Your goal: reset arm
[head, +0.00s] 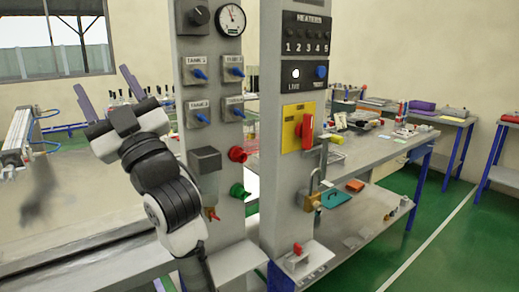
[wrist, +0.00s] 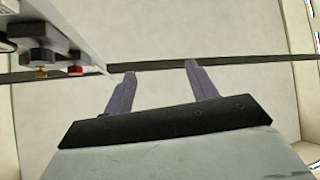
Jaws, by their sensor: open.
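My gripper (head: 101,79) is raised at the left of the head view, in front of the pale machine and left of the grey control column. Its two purple-grey fingers stand apart and point up. Nothing is between them. In the wrist view my gripper (wrist: 161,69) is also open and empty, against a pale wall crossed by a dark horizontal bar. My arm is bent below the gripper and passes close to the column's left side.
The grey column (head: 214,140) carries blue valves (head: 198,74), a gauge (head: 231,19), and red (head: 237,154) and green (head: 238,190) knobs. A second column has a yellow-backed red switch (head: 306,130) and a padlock (head: 312,200). A workbench (head: 375,149) stands right; green floor there is clear.

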